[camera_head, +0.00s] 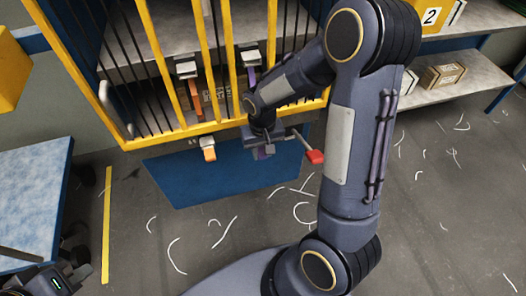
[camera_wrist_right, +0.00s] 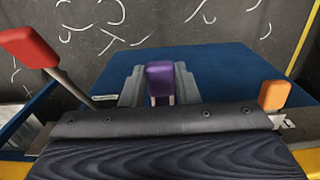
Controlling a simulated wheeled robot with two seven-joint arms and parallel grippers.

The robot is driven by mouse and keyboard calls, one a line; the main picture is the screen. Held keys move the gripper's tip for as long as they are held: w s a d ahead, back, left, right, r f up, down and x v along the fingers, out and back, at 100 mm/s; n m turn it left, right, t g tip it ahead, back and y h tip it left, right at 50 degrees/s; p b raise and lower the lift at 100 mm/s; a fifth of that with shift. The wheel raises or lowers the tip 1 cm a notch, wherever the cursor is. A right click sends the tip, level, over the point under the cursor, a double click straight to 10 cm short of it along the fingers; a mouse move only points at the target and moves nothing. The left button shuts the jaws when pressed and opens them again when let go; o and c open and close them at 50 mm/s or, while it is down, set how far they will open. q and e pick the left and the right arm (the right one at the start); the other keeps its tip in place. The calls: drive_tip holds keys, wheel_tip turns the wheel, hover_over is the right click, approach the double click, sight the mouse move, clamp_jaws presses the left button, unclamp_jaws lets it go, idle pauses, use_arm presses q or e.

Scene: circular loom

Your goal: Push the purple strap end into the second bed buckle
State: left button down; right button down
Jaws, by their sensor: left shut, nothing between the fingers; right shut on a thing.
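My right gripper (camera_head: 264,150) is at the lower yellow rail in the head view. In the right wrist view, its grey fingers are on both sides of the purple strap end (camera_wrist_right: 160,80) and shut on it. A grey buckle with an orange strap end (camera_head: 208,151) hangs at the rail to the left; the orange end shows in the wrist view (camera_wrist_right: 273,95). No buckle opening for the purple end can be made out; my gripper and the dark riveted strip (camera_wrist_right: 160,121) hide that area. My left gripper (camera_head: 48,284) is at the bottom left corner, mostly cut off.
A red-tipped lever (camera_head: 314,157) sticks out just right of my right gripper. Upper grey buckles hold an orange strap (camera_head: 195,92) and a purple strap (camera_head: 251,76) behind yellow bars. A blue panel (camera_head: 218,172) lies below the rail. A blue table (camera_head: 32,190) stands left.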

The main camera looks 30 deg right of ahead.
drive_tip(key=shift+w+d, duration=0.15)
drive_tip(key=shift+w, duration=0.6)
drive_tip(key=shift+w, duration=0.2)
drive_tip(key=shift+w+d, duration=0.25)
drive_tip(key=shift+w, duration=0.5)
drive_tip(key=shift+w, duration=0.1)
drive_tip(key=shift+w+r, duration=0.1)
drive_tip(key=shift+w, duration=0.15)
drive_tip(key=shift+s, duration=0.2)
idle(0.5)
drive_tip(key=shift+p, duration=0.35)
idle(0.4)
drive_tip(key=shift+s, duration=0.2)
idle(0.5)
